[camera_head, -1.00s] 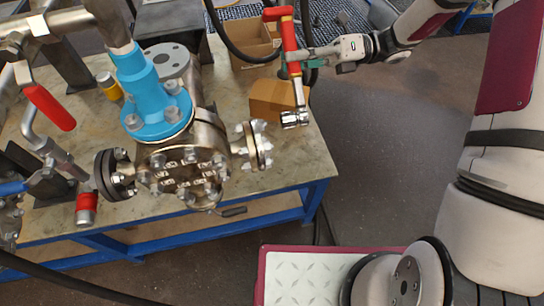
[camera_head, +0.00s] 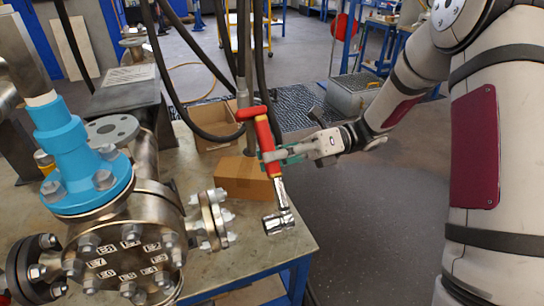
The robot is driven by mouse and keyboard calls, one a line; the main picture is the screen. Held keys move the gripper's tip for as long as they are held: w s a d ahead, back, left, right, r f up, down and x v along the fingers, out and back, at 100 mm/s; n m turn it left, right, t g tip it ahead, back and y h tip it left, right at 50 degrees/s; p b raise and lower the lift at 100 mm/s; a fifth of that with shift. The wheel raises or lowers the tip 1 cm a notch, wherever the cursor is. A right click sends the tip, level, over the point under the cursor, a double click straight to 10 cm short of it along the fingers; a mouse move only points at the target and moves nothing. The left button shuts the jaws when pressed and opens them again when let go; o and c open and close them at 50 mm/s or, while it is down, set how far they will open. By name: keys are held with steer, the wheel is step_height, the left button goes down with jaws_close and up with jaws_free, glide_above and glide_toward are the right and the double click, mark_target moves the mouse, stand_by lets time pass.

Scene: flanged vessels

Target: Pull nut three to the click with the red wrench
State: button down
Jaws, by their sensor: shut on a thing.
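The red wrench (camera_head: 264,138) has a red grip with an orange-yellow stripe, a steel shaft and a socket head (camera_head: 279,222) at its lower end. My gripper (camera_head: 274,157) is shut on the lower part of the red grip. The wrench hangs steeply, socket down, near the table's right corner. The steel vessel's round front flange (camera_head: 125,262) carries a ring of nuts and small number labels at the lower left. The labels are too small to read surely, so I cannot tell which is nut three. The socket is apart from the flange, to its right.
A side flange (camera_head: 211,220) with bolts sticks out between the vessel and the wrench. A blue valve (camera_head: 82,160) rises from the vessel. A cardboard box (camera_head: 243,178) stands behind the wrench on the table (camera_head: 258,250). Dark hoses hang behind. Floor right of the table is clear.

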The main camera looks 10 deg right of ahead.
steer(key=b+x, duration=0.2)
steer(key=x, duration=0.2)
steer(key=shift+s+a+r, duration=0.1)
steer(key=shift+a, duration=0.1)
steer(key=shift+a+p, duration=0.1)
steer(key=shift+p, duration=0.45)
steer(key=shift+s+a, duration=0.15)
steer(key=shift+a, duration=0.2)
steer(key=shift+s+a+p, duration=0.25)
steer(key=shift+a+p, duration=0.25)
steer(key=shift+a, duration=0.3)
